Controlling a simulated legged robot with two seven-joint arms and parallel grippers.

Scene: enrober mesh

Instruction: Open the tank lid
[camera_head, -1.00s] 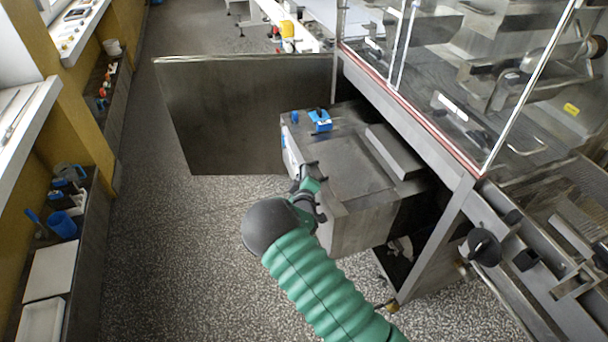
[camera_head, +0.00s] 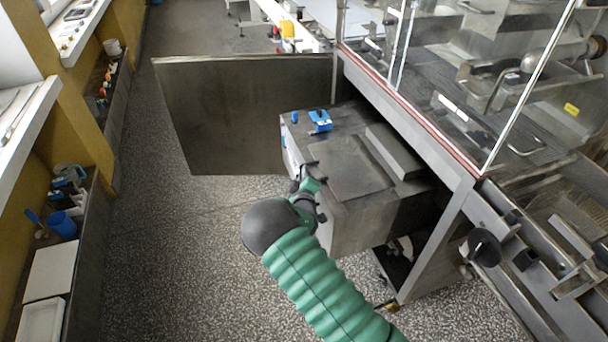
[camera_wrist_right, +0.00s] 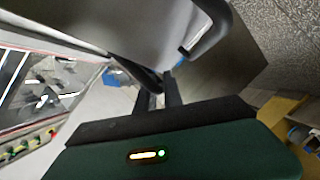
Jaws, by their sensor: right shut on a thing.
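The tank (camera_head: 365,222) is a grey metal box standing partly out from under the machine. Its flat top (camera_head: 345,175) bears a darker square panel, a raised block at the right and blue fittings (camera_head: 320,121) at the back; the top looks closed. My right gripper (camera_head: 308,182) is at the tank's near left side, just below the top edge. In the right wrist view its fingers (camera_wrist_right: 158,98) are shut on a dark handle (camera_wrist_right: 208,35), though the exact grip is partly hidden. My left gripper is out of view.
A large dark metal door panel (camera_head: 245,115) stands open behind and left of the tank. The glass-sided machine (camera_head: 450,100) rises at the right. A ledge with blue cups (camera_head: 63,225) runs along the left wall. Speckled floor (camera_head: 180,260) is free between.

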